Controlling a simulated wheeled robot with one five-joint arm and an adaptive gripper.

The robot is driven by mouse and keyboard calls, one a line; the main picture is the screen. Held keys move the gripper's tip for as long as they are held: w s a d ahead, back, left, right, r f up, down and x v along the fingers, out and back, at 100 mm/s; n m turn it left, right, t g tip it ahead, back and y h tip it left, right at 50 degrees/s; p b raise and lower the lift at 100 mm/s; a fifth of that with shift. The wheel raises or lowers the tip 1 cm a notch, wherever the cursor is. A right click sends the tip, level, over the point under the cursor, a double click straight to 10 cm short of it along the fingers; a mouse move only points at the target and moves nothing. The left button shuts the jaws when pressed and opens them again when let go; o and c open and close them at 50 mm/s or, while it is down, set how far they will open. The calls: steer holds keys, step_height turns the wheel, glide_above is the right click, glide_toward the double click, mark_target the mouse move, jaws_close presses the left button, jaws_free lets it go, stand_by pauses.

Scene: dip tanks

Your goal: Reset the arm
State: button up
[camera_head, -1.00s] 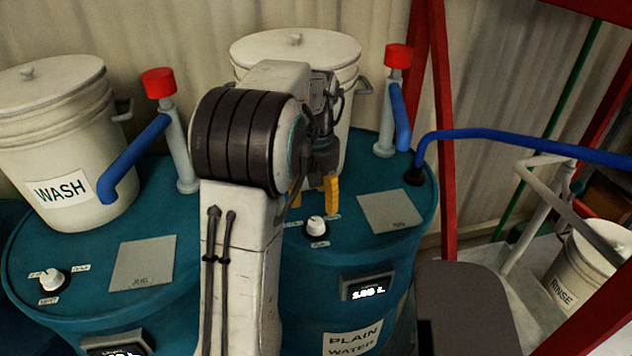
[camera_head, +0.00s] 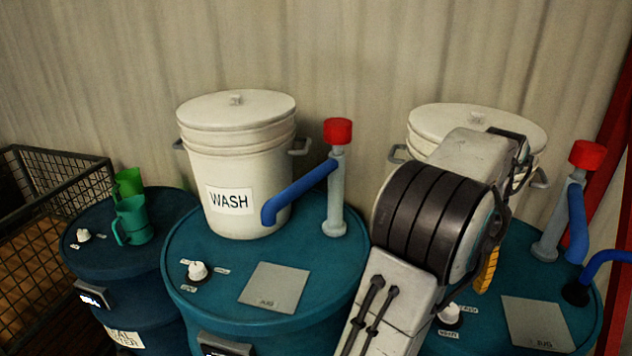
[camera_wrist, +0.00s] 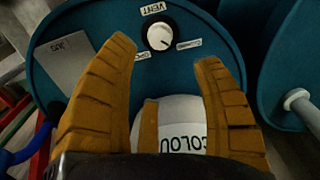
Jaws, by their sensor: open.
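My arm stands bent in front of the right-hand teal drum (camera_head: 445,342) in the head view. My gripper (camera_wrist: 165,55) shows in the wrist view with its ochre fingers spread and nothing between the tips. In the head view only one yellow finger (camera_head: 487,270) shows, low behind the arm; the rest is hidden. Beyond the fingers in the wrist view is a teal drum top with a white knob (camera_wrist: 160,37) marked VENT and a grey plate (camera_wrist: 67,62) marked JUG. A white surface with partly hidden lettering (camera_wrist: 183,143) lies between the fingers.
A WASH bucket (camera_head: 238,165) stands on the middle drum, beside a red-topped post (camera_head: 337,185) with a blue spout. Two green jugs (camera_head: 131,220) stand on the left drum. A wire cage (camera_head: 55,170) is at far left, a red frame (camera_head: 612,180) at far right.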

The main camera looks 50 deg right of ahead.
stand_by(0.3)
steer(key=f+m, duration=0.1)
steer(key=f, duration=0.1)
steer(key=a+f+m, duration=0.1)
steer(key=f, duration=0.1)
steer(key=f+m, duration=0.2)
steer(key=shift+w+a, duration=0.1)
steer(key=shift+a, duration=0.25)
steer(key=a, duration=0.1)
steer(key=w+a, duration=0.2)
steer(key=shift+a+f, duration=0.35)
steer(key=shift+f, duration=0.05)
steer(key=w+a+r+n+t, duration=0.1)
steer(key=w+a+n, duration=0.4)
steer(key=a, duration=0.6)
steer(key=w+a+r+n+t, duration=0.1)
steer(key=w+a+n, duration=0.5)
steer(key=a, duration=0.6)
steer(key=w+a+r+n+t, duration=0.2)
steer(key=w+a+n, duration=0.4)
steer(key=a, duration=0.5)
steer(key=shift+w+a+r, duration=0.2)
steer(key=shift+w+r, duration=0.15)
steer(key=shift+w, duration=0.5)
